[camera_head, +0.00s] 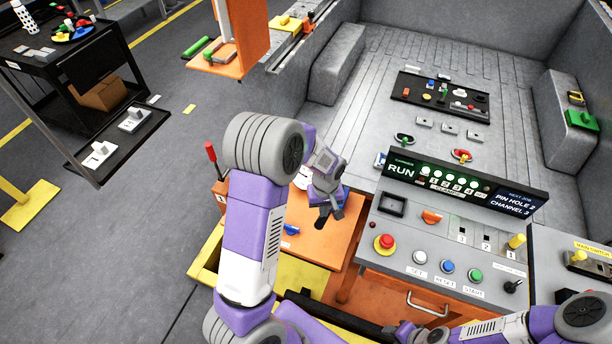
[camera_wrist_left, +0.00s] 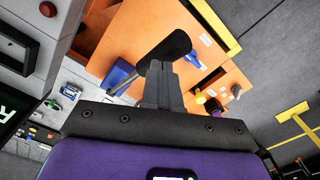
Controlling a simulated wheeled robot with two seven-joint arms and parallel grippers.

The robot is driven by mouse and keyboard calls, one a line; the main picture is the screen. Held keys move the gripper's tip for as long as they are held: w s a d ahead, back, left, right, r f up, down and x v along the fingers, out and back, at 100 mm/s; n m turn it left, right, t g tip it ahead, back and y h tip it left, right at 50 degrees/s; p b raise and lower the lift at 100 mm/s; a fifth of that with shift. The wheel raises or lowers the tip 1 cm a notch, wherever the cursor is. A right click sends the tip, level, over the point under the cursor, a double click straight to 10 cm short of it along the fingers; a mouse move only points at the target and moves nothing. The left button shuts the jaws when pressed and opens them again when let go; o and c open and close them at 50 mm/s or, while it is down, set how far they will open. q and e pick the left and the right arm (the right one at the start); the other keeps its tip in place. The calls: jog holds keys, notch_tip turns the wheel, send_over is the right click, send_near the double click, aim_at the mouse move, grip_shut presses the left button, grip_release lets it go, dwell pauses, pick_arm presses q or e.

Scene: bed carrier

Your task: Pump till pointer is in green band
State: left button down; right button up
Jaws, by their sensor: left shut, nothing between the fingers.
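My left gripper (camera_head: 322,212) is low over the orange bench (camera_head: 335,238), left of the control console. Its fingers are shut with nothing between them; they also show in the left wrist view (camera_wrist_left: 160,78). A black grip on a thin rod (camera_wrist_left: 166,48), possibly the pump handle, lies just beyond the fingertips; I cannot tell whether they touch. A white round face (camera_head: 302,180), possibly the gauge, is mostly hidden behind my left arm. No pointer or green band is readable. My right gripper (camera_head: 402,331) is at the bottom edge, its fingers unclear.
A red-handled lever (camera_head: 211,158) stands left of my left arm. A blue knob (camera_head: 291,229) is on the orange bench. The console (camera_head: 430,250) has buttons and a display (camera_head: 465,185) reading RUN. A yellow frame (camera_head: 205,270) edges the bench.

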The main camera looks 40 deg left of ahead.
pick_arm(q)
jog(key=shift+s+f+b, duration=1.15)
jog(key=shift+f+b, duration=3.8)
jog(key=shift+f, duration=1.45)
jog(key=r+p, duration=0.3)
jog(key=r, duration=0.1)
jog(key=w+r+p, duration=0.1)
jog(key=r+p, duration=0.3)
jog(key=w+r+p, duration=0.1)
jog(key=r+p, duration=0.2)
jog(key=r, duration=0.2)
jog(key=shift+w+r+p, duration=0.1)
jog(key=shift+w+p, duration=0.05)
jog(key=shift+p, duration=0.15)
jog(key=shift+s+f+b, duration=0.2)
jog(key=shift+f+b, duration=0.4)
jog(key=shift+f, duration=0.2)
jog(key=shift+w+r+p, duration=0.25)
jog(key=shift+r+p, duration=0.4)
jog(key=shift+r, duration=0.1)
